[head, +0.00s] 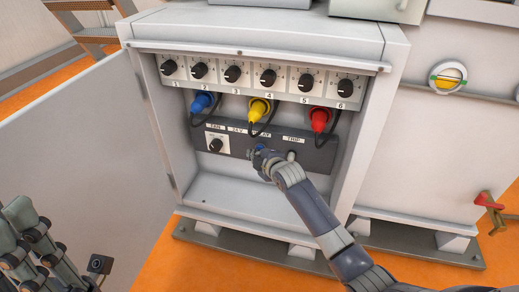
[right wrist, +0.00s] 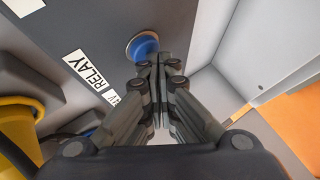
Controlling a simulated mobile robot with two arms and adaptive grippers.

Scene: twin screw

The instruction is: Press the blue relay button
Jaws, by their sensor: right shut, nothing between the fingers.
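The blue relay button (right wrist: 142,46) sits in a round collar on the dark panel, beside a label reading RELAY (right wrist: 88,72). In the head view a bit of blue (head: 260,148) shows at the fingertips; most of the button is hidden. My right gripper (head: 257,156) is shut and empty in front of the panel. In the right wrist view its fingertips (right wrist: 158,64) overlap the button's lower right edge; I cannot tell whether they touch it. My left gripper (head: 28,238) is partly in view at the lower left, away from the cabinet; its opening is unclear.
The open cabinet (head: 395,110) has several black knobs on top. Blue (head: 202,102), yellow (head: 259,110) and red (head: 320,119) plugs with cables hang above the panel. A small switch (head: 291,156) is right of the gripper. The open door (head: 95,150) stands left.

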